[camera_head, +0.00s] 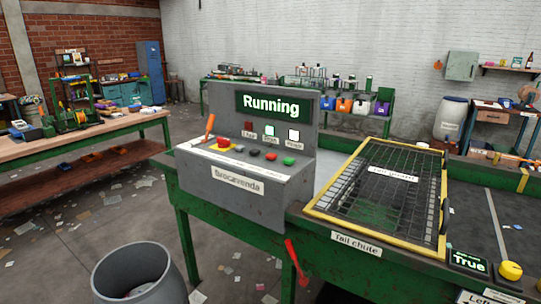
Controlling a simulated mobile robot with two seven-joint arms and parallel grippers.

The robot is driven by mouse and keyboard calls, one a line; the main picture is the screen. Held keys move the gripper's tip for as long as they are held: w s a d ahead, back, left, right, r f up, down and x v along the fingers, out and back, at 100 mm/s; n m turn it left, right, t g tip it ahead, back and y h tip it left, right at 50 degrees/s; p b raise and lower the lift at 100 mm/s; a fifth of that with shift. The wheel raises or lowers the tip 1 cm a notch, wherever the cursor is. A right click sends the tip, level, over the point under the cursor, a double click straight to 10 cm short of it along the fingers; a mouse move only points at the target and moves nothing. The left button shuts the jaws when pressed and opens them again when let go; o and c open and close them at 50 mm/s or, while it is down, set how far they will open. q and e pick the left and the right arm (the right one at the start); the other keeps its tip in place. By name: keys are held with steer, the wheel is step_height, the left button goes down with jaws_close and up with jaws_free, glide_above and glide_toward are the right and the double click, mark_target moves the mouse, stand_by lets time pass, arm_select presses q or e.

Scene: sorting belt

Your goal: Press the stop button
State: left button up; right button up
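A grey control box (240,190) stands on a green bench and its display (274,106) reads "Running". On its ledge is a row of buttons: a large red button (224,143) on a yellow base at the left, small dark ones, a small red button (271,156), and a green button (289,161) at the right. No legible label tells which is the stop button. Above them are a dark red lamp (248,126) and two white lit lamps. Neither of my grippers is in view.
An orange-handled lever (210,124) rises left of the buttons. A yellow-framed mesh guard (385,190) covers the belt at right. A red lever (292,252) hangs at the bench front. A grey bin (138,275) stands on the floor in front. A "True" sign (468,261) is at lower right.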

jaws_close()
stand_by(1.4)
